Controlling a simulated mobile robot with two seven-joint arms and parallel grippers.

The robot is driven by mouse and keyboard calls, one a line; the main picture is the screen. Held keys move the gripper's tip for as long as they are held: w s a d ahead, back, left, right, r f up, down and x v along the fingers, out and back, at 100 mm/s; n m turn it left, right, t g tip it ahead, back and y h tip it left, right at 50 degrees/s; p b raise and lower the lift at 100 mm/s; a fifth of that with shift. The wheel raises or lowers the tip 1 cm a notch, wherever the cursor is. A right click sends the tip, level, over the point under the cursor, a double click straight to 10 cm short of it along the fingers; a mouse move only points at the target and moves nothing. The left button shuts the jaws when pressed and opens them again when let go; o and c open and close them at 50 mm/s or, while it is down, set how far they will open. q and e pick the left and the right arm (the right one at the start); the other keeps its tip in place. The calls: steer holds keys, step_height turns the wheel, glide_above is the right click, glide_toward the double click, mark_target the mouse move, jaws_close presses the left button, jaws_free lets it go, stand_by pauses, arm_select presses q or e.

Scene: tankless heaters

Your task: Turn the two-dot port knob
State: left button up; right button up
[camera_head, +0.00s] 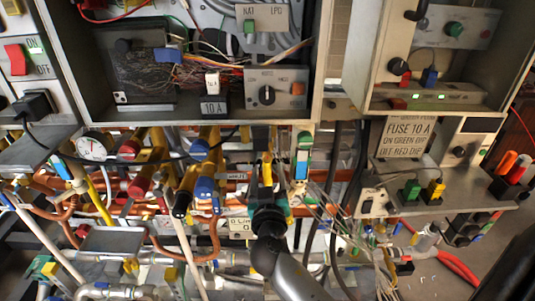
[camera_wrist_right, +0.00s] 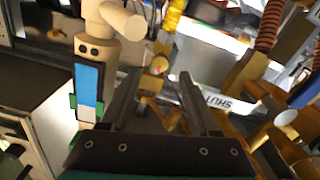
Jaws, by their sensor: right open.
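A beige fitting with two dark dots (camera_wrist_right: 88,48) stands at the left in the right wrist view. A blue and white plate with green edges (camera_wrist_right: 88,85) hangs just below the dots. The same fitting shows in the head view (camera_head: 303,142), right of my gripper. My right gripper (camera_wrist_right: 160,85) is open and empty, with its two fingers pointing in at the pipework. The dotted fitting lies to the left of both fingers, apart from them. A small brass part with a reddish round end (camera_wrist_right: 160,64) shows between the fingertips. My left gripper is not in view.
Pipes and valves crowd the space, with blue valves (camera_head: 204,187), a red valve (camera_head: 138,187) and a gauge (camera_head: 92,148) at left. An open heater box (camera_head: 308,65) is above. Thin loose wires (camera_head: 330,215) hang right of my arm. A sign lies behind my fingers (camera_wrist_right: 217,100).

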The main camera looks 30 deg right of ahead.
mark_target(268, 160)
steer(key=x, duration=0.6)
steer(key=shift+w+d+p, duration=0.1)
steer(key=shift+w+p, duration=0.15)
steer(key=shift+p, duration=0.1)
jaws_close()
stand_by(0.3)
